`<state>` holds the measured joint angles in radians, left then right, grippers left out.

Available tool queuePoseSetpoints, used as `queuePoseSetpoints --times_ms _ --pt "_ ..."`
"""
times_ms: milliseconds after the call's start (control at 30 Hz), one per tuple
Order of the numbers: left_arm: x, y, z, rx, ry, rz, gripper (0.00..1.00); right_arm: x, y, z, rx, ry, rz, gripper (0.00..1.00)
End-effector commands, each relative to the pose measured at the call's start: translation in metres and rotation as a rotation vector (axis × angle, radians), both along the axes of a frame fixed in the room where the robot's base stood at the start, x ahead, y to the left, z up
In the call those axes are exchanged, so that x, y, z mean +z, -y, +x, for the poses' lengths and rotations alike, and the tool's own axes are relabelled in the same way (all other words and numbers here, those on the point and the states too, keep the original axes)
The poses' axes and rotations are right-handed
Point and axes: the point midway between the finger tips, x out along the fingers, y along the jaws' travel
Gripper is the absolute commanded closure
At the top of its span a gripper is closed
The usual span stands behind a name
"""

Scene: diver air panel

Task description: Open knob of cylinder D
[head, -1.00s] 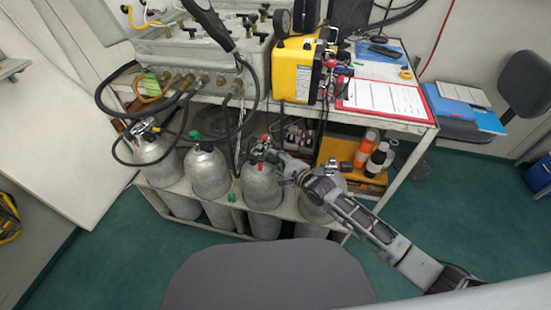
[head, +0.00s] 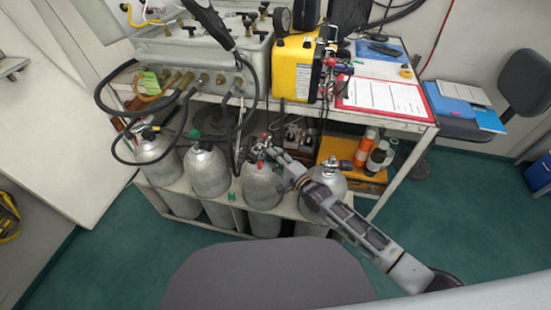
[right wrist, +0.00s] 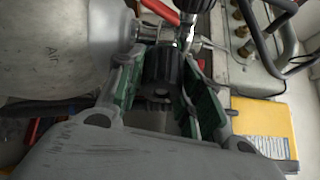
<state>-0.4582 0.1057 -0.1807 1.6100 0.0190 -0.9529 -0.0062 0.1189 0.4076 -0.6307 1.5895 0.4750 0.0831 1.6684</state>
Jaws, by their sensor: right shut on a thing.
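Several grey cylinders stand in the rack under the bench: one at far left (head: 155,158), a second (head: 208,175), a third (head: 261,188) and one at right (head: 331,181) partly behind my right arm. No letter is readable, so I cannot tell which is D. My right gripper (head: 272,149) is at the valve on top of the third cylinder. In the right wrist view my right gripper (right wrist: 165,97) has its green-padded fingers on both sides of a black knob (right wrist: 162,72), shut on it. The cylinder body (right wrist: 58,45) lies left of the knob. My left gripper is out of view.
Black hoses (head: 253,82) hang from the panel close to the valves. The bench (head: 413,128) overhangs the rack, with a yellow case (head: 292,72) on top. Orange and black bottles (head: 375,160) stand right of the cylinders.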

Motion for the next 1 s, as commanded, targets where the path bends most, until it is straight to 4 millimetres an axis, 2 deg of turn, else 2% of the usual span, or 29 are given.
queuePoseSetpoints --times_ms 367,400,533,1000 --pt "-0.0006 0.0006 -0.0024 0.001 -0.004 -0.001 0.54 0.0031 0.0005 0.0015 -0.001 0.009 0.000 0.87" --pt "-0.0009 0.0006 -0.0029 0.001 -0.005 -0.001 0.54 0.0031 0.0005 0.0015 -0.001 0.009 0.000 0.61" --pt "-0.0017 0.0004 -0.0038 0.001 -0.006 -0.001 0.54 0.0027 0.0002 0.0012 -0.001 0.008 0.000 0.44" --pt "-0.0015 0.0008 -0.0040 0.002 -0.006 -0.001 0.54 0.0005 0.0013 -0.0019 0.000 0.005 -0.002 0.43"
